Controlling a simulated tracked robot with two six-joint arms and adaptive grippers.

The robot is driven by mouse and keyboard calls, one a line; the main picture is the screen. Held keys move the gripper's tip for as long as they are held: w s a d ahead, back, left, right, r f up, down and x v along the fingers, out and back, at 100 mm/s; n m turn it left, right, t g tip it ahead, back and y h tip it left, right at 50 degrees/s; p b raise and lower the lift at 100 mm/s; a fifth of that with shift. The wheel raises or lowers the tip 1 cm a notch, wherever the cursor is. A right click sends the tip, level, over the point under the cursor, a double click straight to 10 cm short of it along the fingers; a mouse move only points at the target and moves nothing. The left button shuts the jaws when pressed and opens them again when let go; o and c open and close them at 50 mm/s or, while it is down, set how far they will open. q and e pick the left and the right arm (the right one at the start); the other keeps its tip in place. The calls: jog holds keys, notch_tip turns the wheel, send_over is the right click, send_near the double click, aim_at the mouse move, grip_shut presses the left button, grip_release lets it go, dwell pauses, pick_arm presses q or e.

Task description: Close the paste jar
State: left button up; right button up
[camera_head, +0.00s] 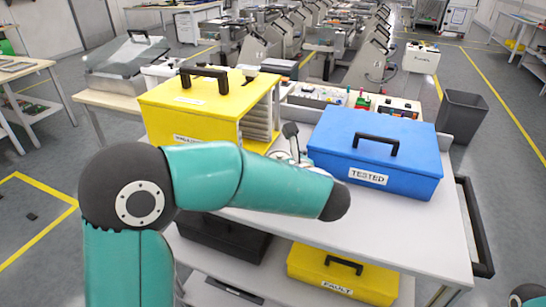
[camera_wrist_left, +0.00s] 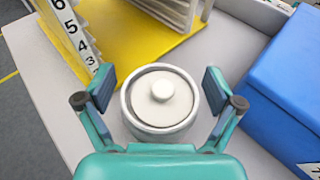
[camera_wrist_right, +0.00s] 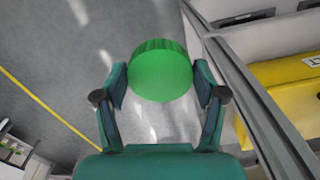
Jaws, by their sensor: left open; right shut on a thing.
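The paste jar (camera_wrist_left: 160,128) is a round pale grey pot standing on the white table. In the left wrist view a white disc with a round knob (camera_wrist_left: 162,90) sits inside its rim. My left gripper (camera_wrist_left: 160,92) is open, with one finger on either side of the jar and a gap at each side. In the head view my left arm hides most of the jar. A round green lid (camera_wrist_right: 160,72) is between the fingers of my right gripper (camera_wrist_right: 160,84), which is shut on it, over the grey floor. The right gripper is outside the head view.
A yellow slotted box (camera_head: 190,108) stands left of the jar and a blue TESTED box (camera_head: 375,145) right of it, both close. Yellow (camera_head: 340,275) and black boxes sit on the lower shelf. A grey bin (camera_head: 462,112) stands right of the table (camera_head: 400,235).

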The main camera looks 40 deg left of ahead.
jog(key=shift+f, duration=0.2)
pick_arm(q)
jog(key=v, duration=1.2)
jog(key=shift+o, duration=0.5)
jog(key=shift+w, duration=0.1)
pick_arm(e)
jog(key=shift+r, duration=0.15)
notch_tip(320, 180, up, 3)
jog(key=shift+f+p, duration=0.15)
jog(key=shift+p, duration=1.1)
pick_arm(q)
jog(key=s+m+t+h, duration=0.1)
jog(key=s+r+m+t, duration=0.1)
jog(key=s, duration=0.1)
jog(key=shift+d+r+h, duration=0.1)
jog(key=shift+d+h, duration=0.15)
jog(key=shift+h, duration=0.15)
